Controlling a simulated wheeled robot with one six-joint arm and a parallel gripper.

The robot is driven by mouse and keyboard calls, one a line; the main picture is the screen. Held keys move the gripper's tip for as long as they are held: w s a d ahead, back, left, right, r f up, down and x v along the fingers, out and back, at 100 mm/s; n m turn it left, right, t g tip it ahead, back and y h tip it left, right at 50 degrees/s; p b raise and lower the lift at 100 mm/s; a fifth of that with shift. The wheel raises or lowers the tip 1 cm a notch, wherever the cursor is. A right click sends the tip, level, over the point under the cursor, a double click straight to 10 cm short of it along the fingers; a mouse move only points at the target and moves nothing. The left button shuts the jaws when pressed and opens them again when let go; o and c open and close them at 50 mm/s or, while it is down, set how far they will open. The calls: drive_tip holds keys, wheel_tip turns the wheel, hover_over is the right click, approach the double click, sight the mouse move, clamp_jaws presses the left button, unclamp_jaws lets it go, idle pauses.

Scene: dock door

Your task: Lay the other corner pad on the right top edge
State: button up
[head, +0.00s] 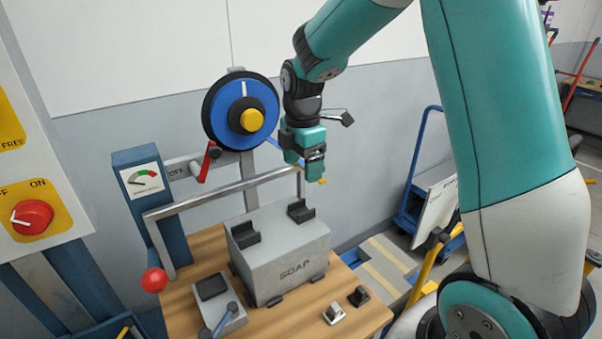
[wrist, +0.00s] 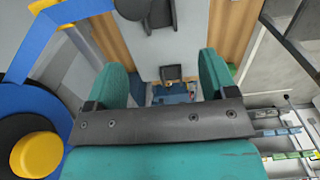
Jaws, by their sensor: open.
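A grey box marked SOAP (head: 279,258) stands on the wooden table. One black corner pad (head: 246,234) sits on its left top edge. The other black corner pad (head: 300,211) sits on its right top edge. My gripper (head: 304,165) is open and empty, above the right pad and apart from it. In the wrist view the open fingers (wrist: 165,75) show on either side of a small dark pad (wrist: 172,72) below. Another dark pad (wrist: 158,10) shows at the top of that view, on the grey box top (wrist: 190,40).
A metal rail (head: 225,195) with a red ball (head: 154,280) runs behind and left of the box. A blue wheel with yellow hub (head: 241,109) and red crank (head: 207,162) stand left of my gripper. Two small clips (head: 334,313) and a lever unit (head: 217,305) occupy the table front.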

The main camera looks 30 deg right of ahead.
drive_tip(key=s+a+r+m+y, duration=0.1)
drive_tip(key=s+a+r+m, duration=0.1)
drive_tip(key=s+a, duration=0.4)
drive_tip(key=s+a+r+m+y, duration=0.1)
drive_tip(key=s+a+r+m, duration=0.2)
drive_tip(key=s, duration=0.7)
drive_tip(key=s+a+r+m+y, duration=0.2)
drive_tip(key=s+a+m, duration=0.3)
drive_tip(key=s+a, duration=0.3)
drive_tip(key=shift+s+a+r+m, duration=0.15)
drive_tip(key=shift+s+a+m, duration=0.15)
drive_tip(key=shift+s+m, duration=0.1)
drive_tip(key=shift+w, duration=0.1)
drive_tip(key=shift+c, duration=0.2)
